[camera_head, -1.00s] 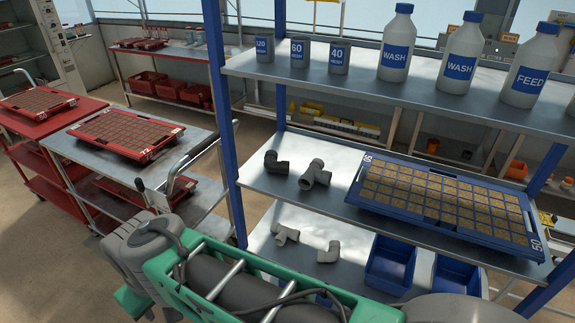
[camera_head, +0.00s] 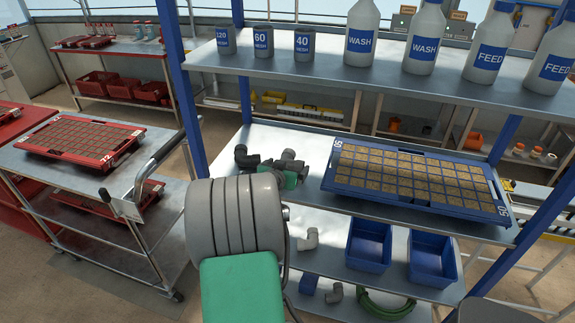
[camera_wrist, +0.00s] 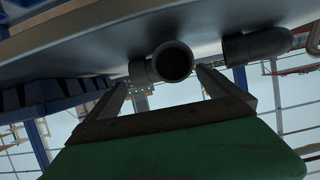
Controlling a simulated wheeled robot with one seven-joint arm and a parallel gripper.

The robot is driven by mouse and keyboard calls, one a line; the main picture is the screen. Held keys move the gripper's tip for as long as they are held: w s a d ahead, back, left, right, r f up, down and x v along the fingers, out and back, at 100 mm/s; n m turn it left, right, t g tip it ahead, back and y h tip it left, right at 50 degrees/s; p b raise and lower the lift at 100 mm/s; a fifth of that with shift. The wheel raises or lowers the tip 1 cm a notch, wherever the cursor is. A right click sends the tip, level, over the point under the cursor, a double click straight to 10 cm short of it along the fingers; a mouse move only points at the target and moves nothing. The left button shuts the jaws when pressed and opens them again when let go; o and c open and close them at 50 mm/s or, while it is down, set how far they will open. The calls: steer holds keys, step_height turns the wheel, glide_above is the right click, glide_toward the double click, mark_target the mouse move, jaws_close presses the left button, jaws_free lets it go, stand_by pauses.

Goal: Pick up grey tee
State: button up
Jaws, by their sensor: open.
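The grey tee (camera_wrist: 174,60) shows in the wrist view with its round open end facing the camera. In the head view the tee (camera_head: 288,156) lies on the middle shelf (camera_head: 321,146), partly hidden by my gripper (camera_head: 291,175). In the wrist view my gripper (camera_wrist: 166,84) is open, with one finger on each side of the tee's open end. I cannot tell whether the fingers touch it.
A dark grey elbow (camera_head: 245,158) lies left of the tee; it shows at right in the wrist view (camera_wrist: 256,44). A blue seed tray (camera_head: 350,207) stands to the right. Bottles and cups stand on the shelf above. Blue bins (camera_head: 368,246) and fittings are below.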

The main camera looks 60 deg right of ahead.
mark_target(289, 165)
steer(key=x, duration=0.5)
steer(key=shift+f+p, duration=0.15)
steer(key=shift+p, duration=0.25)
steer(key=shift+c, duration=0.3)
steer(key=c, duration=1.3)
